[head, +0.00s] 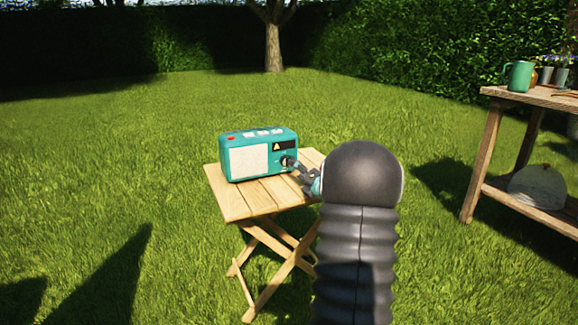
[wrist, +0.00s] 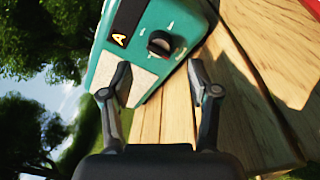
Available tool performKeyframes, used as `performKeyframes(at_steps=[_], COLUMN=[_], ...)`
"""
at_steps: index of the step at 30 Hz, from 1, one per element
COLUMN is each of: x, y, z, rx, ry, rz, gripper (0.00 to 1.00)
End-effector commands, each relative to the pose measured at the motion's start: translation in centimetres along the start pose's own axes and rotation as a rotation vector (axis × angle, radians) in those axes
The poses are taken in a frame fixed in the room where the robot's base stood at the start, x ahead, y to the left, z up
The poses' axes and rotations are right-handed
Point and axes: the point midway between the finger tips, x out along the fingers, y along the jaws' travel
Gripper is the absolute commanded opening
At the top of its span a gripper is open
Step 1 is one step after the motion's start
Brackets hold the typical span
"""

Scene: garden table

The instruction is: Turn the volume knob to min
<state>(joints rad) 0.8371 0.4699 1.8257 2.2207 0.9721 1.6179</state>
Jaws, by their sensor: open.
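A teal radio (head: 243,139) with a pale speaker panel stands on a small wooden folding table (head: 236,204) in the head view. Its black volume knob (wrist: 160,43) shows in the wrist view, with small marks around it on the teal front. A dark display with a yellow symbol sits beside the knob. My gripper (wrist: 160,77) is open and empty, its two fingertips just short of the knob and apart from it in the picture. In the head view my gripper (head: 298,170) is at the radio's right front, and my arm hides part of the table.
A wooden workbench (head: 545,96) stands at the right with a green mug (head: 519,76), pots and a pale round thing on its lower shelf. A tree and hedges stand behind. Open grass lies around the folding table.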

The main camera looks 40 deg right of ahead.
Motion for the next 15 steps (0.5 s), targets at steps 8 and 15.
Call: performKeyframes(at_steps=[8, 15], x=[4.5, 6.0], y=[-0.1, 0.1], z=[-0.1, -0.1], rx=[0.000, -0.001], ry=[0.002, 0.001], rz=[0.000, 0.001], gripper=[0.61, 0.61])
